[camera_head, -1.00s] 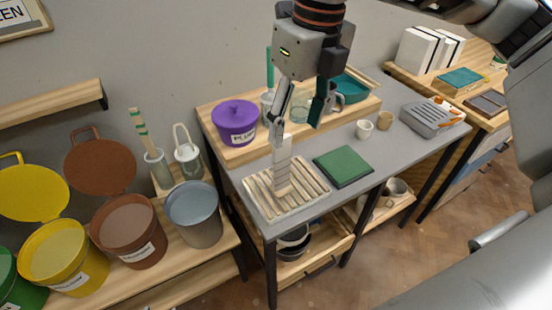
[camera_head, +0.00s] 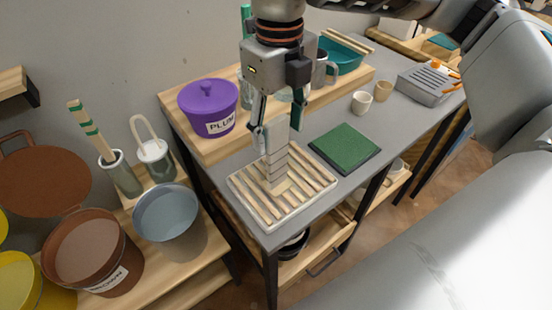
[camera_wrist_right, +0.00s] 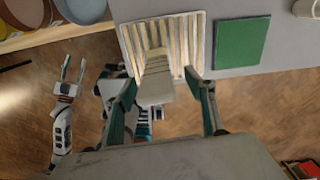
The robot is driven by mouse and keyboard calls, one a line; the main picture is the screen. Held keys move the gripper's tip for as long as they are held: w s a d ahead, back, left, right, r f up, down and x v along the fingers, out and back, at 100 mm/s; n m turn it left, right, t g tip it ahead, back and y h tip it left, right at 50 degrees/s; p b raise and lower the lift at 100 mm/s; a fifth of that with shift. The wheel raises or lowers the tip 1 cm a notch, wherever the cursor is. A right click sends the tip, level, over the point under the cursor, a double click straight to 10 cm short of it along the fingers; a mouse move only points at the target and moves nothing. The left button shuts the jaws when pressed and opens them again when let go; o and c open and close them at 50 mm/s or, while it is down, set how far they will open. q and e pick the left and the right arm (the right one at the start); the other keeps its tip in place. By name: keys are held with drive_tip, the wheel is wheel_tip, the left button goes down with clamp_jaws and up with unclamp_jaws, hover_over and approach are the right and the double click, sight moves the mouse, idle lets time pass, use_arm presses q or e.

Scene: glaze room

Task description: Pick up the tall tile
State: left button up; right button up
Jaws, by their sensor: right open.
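The tall tile (camera_head: 275,162) is pale grey, with ridges across its lower part. It stands upright on the slatted wooden rack (camera_head: 316,203). My right gripper (camera_head: 279,130) is above the rack and open, with its fingers around the upper part of the tile. In the right wrist view the tile (camera_wrist_right: 156,88) lies between the two spread fingers, nearer the left one, with a gap to the right one. I cannot tell whether a finger touches it. My left gripper (camera_wrist_right: 73,70) shows at the left of the right wrist view, open and empty, away from the rack.
A green square tile (camera_head: 345,148) lies right of the rack on the grey table. A purple PLUM bucket (camera_head: 208,104) stands on the wooden riser behind. Two small cups (camera_head: 362,103) and a grey box (camera_head: 425,84) stand farther right. Glaze buckets (camera_head: 92,250) stand on the left shelf.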

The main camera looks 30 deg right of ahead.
sight(277, 147)
drive_tip(key=f, duration=0.3)
drive_tip(key=shift+s+a+f, duration=0.25)
drive_tip(key=shift+s+f, duration=0.05)
drive_tip(key=shift+f, duration=0.5)
drive_tip(key=c, duration=1.4)
drive_tip(key=shift+o, duration=0.2)
drive_tip(key=shift+r, duration=0.2)
